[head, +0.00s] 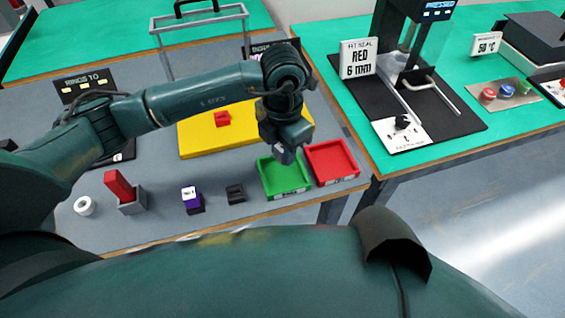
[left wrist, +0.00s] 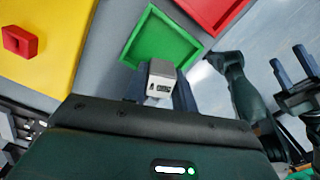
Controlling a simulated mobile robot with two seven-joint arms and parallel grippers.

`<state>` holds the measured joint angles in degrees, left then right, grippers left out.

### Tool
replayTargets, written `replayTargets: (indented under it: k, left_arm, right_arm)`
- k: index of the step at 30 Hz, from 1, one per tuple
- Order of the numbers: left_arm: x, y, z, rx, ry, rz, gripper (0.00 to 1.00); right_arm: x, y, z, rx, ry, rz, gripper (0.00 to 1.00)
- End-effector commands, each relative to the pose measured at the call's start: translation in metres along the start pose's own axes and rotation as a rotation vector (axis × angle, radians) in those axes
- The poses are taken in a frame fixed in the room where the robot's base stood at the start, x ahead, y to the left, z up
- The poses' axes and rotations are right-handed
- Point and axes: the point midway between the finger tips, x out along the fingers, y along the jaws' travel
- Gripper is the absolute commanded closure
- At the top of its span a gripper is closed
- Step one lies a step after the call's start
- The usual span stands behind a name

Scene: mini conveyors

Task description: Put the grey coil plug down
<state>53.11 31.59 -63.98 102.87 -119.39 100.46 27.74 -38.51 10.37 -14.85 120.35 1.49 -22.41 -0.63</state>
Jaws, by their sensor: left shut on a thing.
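My left gripper (head: 285,154) hangs over the far part of the green tray in the head view. In the left wrist view my left gripper (left wrist: 163,92) is shut on the grey coil plug (left wrist: 160,80), a small light grey block with dark printing on its face. The plug shows in front of the near edge of the green tray (left wrist: 131,42). Whether it touches the tray cannot be told. In the head view the plug is mostly hidden by the gripper. My right gripper (left wrist: 296,69) shows at the right of the left wrist view, its fingers apart and empty.
A red tray (head: 354,178) stands right of the green tray (head: 289,194). A yellow mat (head: 200,147) with a red block (head: 222,118) lies behind. A black block (head: 235,193), a purple block (head: 192,201), a grey holder (head: 131,206) and a white ring (head: 84,206) stand left.

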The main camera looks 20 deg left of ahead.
Motion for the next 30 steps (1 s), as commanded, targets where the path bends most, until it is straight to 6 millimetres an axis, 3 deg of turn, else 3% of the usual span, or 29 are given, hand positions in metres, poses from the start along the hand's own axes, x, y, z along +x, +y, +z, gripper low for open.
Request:
replayTargets:
  k: [12, 24, 25, 30]
  left_arm:
    - [0.045, 0.0, 0.0, -0.003, 0.001, 0.0, 0.99]
    - [0.054, 0.001, 0.001, -0.002, -0.002, 0.0, 0.99]
    - [0.052, 0.001, 0.001, -0.003, -0.002, 0.0, 0.71]
    - [0.051, 0.001, 0.0, -0.003, -0.001, 0.0, 0.57]
  right_arm:
    - [0.001, 0.003, 0.002, 0.005, -0.012, 0.01, 0.64]
    - [0.004, 0.003, 0.006, 0.011, -0.012, 0.011, 0.64]
    - [0.003, 0.002, 0.004, 0.011, -0.01, 0.011, 0.64]
    - [0.002, 0.002, -0.001, 0.009, 0.0, 0.01, 0.64]
